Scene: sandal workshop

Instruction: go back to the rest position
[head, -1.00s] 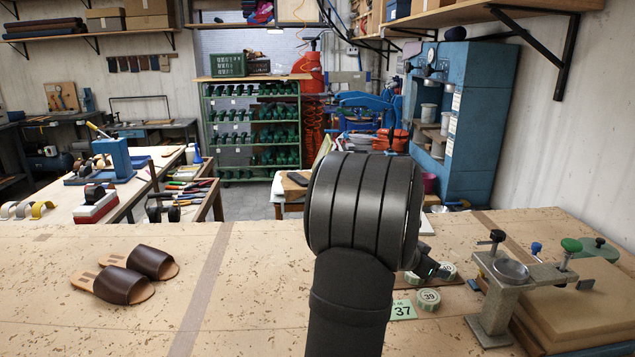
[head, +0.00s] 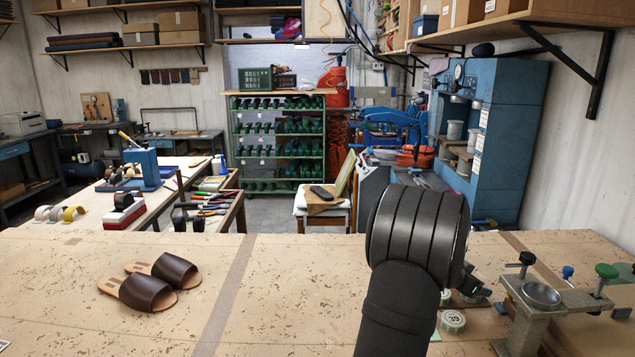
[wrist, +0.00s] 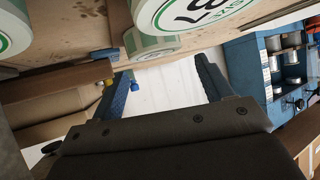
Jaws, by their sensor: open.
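My arm rises from the bottom of the head view, right of the middle. My gripper shows in the wrist view (wrist: 165,80) with its two dark fingers apart and nothing between them. In the head view only a small dark part of it (head: 476,287) shows behind my wrist, close to the round size discs. In the wrist view, round white discs with green rims (wrist: 190,12) sit near the top edge, beyond the fingers. I cannot tell the exact gap between fingers and discs.
Two brown sandals (head: 150,282) lie on the bench (head: 290,300) at left. A disc marked 39 (head: 453,321) is beside my arm. A metal clamp stand with a bowl (head: 540,294) stands at right. A blue machine (head: 510,130) is behind. The bench middle is clear.

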